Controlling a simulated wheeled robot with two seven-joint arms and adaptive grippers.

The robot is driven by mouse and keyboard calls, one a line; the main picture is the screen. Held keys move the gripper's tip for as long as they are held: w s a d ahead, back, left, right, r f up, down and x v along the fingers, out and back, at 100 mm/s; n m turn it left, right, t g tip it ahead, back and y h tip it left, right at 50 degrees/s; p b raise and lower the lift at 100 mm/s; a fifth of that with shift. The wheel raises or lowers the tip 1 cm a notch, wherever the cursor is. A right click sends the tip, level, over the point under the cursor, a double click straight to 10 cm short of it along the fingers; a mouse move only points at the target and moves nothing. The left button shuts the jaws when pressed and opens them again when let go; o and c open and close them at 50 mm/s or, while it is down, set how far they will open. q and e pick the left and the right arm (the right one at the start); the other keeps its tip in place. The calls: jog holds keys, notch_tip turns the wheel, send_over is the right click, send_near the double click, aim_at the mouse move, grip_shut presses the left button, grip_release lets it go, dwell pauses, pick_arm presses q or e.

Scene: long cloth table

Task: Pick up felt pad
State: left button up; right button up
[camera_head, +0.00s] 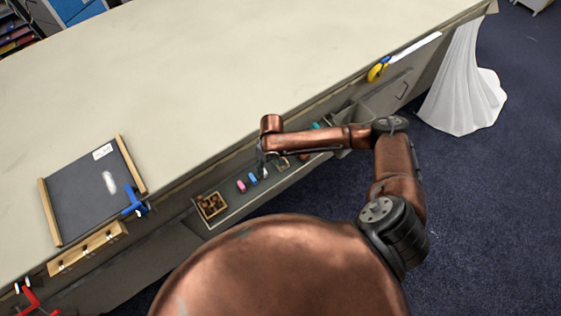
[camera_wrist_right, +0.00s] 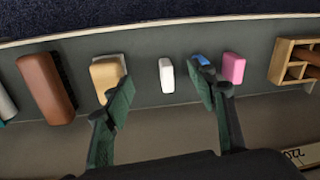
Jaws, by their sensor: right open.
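Several small blocks lie in a row in an open grey drawer (camera_head: 225,215). In the right wrist view they are a brown block (camera_wrist_right: 46,88), a tan block (camera_wrist_right: 106,74) with a pale edge, a small white block (camera_wrist_right: 166,76), a blue piece (camera_wrist_right: 201,60) and a pink block (camera_wrist_right: 234,68). I cannot tell for certain which is the felt pad; the tan and brown blocks look most like one. My right gripper (camera_wrist_right: 163,88) is open and empty over the drawer. Its fingers straddle the white block, one partly covering the tan block, the other the blue piece. My left gripper is not in view.
A wooden compartment box (camera_head: 211,205) sits at the drawer's left end. The long table (camera_head: 220,80) is mostly clear, with a dark framed board (camera_head: 85,195) and a blue clamp (camera_head: 134,203) at left. A yellow item (camera_head: 377,70) sits at the table's edge.

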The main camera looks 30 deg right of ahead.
jog(key=w+d, duration=0.1)
jog(key=d, duration=0.1)
jog(key=w+d+r+m, duration=0.1)
jog(key=d, duration=0.1)
jog(key=w+d+r+m+h, duration=0.1)
jog(key=d, duration=0.1)
jog(key=shift+w+d+r, duration=0.1)
jog(key=shift+d+r, duration=0.1)
jog(key=shift+r, duration=0.05)
jog(key=shift+d+f, duration=0.15)
jog(key=shift+f, duration=0.05)
jog(key=f, duration=0.2)
jog(key=f+b, duration=0.1)
jog(key=f, duration=0.4)
jog(key=shift+s+d+f, duration=0.1)
jog(key=shift+s+d, duration=0.15)
jog(key=shift+d, duration=0.1)
jog(key=shift+c, duration=0.4)
jog(key=c, duration=1.2)
